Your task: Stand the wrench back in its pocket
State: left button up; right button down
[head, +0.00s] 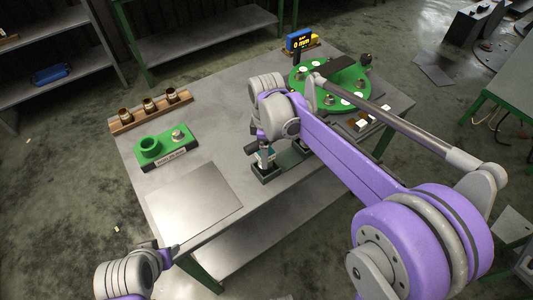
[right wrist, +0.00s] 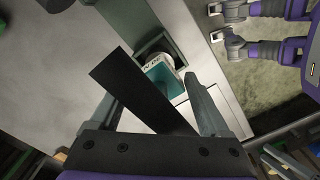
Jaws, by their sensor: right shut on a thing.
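The wrench (right wrist: 140,88) shows in the right wrist view as a flat black bar slanting between the fingers of my right gripper (right wrist: 160,112). The gripper is shut on it. Behind the bar is a teal-lined, white-rimmed pocket (right wrist: 158,73) with a label, partly covered by the bar. I cannot tell whether the bar's end is in the pocket or above it. In the head view my right gripper (head: 264,150) is over a dark green holder (head: 265,172) at the table's front edge. My left gripper (head: 165,254) is off the table's front left corner; its fingers are unclear.
A bare metal plate (head: 193,200) lies on the table's front left. A green fixture (head: 168,150) and a wooden rack (head: 150,112) with brass parts are at left. The table's middle left is clear.

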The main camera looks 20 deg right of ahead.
jog(key=shift+f, duration=0.7)
jog(key=shift+f, duration=0.15)
grip_release()
